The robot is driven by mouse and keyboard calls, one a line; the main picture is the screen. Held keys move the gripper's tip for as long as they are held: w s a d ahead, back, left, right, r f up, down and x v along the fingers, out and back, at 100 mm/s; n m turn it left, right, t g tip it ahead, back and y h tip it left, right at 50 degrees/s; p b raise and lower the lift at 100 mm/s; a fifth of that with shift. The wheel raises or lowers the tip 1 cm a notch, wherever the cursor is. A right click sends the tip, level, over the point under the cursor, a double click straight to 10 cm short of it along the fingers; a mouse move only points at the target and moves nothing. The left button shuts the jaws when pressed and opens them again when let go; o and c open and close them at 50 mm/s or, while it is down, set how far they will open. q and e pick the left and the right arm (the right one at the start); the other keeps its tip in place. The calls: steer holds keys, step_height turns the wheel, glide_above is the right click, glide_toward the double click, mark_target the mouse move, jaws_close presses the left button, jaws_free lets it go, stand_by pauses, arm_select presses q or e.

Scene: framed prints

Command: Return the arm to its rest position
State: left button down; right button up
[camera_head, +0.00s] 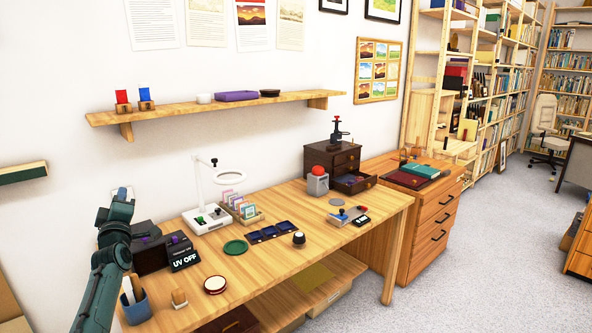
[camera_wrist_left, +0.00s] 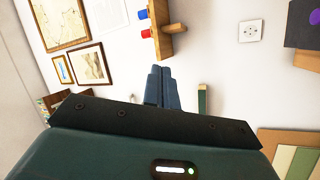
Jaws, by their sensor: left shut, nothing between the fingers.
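My left arm rises from the lower left in the head view, and its gripper (camera_head: 123,193) points up in front of the white wall, at the left end of the wooden table. In the left wrist view the two dark fingers (camera_wrist_left: 162,88) lie close together, shut with nothing between them. The gripper appears clear of the table and of the things on it. My right gripper is not in view.
The wooden table (camera_head: 290,215) holds a black UV box (camera_head: 184,254), a ring lamp (camera_head: 228,178), a green disc (camera_head: 235,247) and a blue cup (camera_head: 137,308) near my arm. A wooden shelf (camera_head: 185,108) juts from the wall above. The floor at right is open.

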arm_select(q)
steer(key=s+a+r+m+t+h, duration=0.25)
steer(key=s+r+m+h, duration=0.65)
steer(key=m, duration=0.5)
steer(key=a+f+m+g+y, duration=0.5)
steer(key=a+f+m+y, duration=0.1)
steer(key=f+y, duration=0.15)
steer(key=s+d+f+m+g+h, duration=0.1)
steer(key=s+d+f+g+h, duration=0.3)
steer(key=d+f, duration=0.65)
steer(key=s+d+f+m+t+h, duration=0.15)
steer(key=s+d+f, duration=0.55)
steer(key=f, duration=0.7)
steer(key=s+d+f+n+g+h, duration=0.1)
steer(key=s+d+f+g, duration=0.1)
steer(key=s+d+f, duration=0.3)
steer(key=s+d+f+n+g+h, duration=0.2)
steer(key=s+d+f, duration=0.3)
steer(key=s+d, duration=0.9)
steer(key=s, duration=0.5)
steer(key=shift+s+d+f+g, duration=0.15)
steer(key=shift+s+f+g, duration=0.2)
steer(key=shift+f+g, duration=0.05)
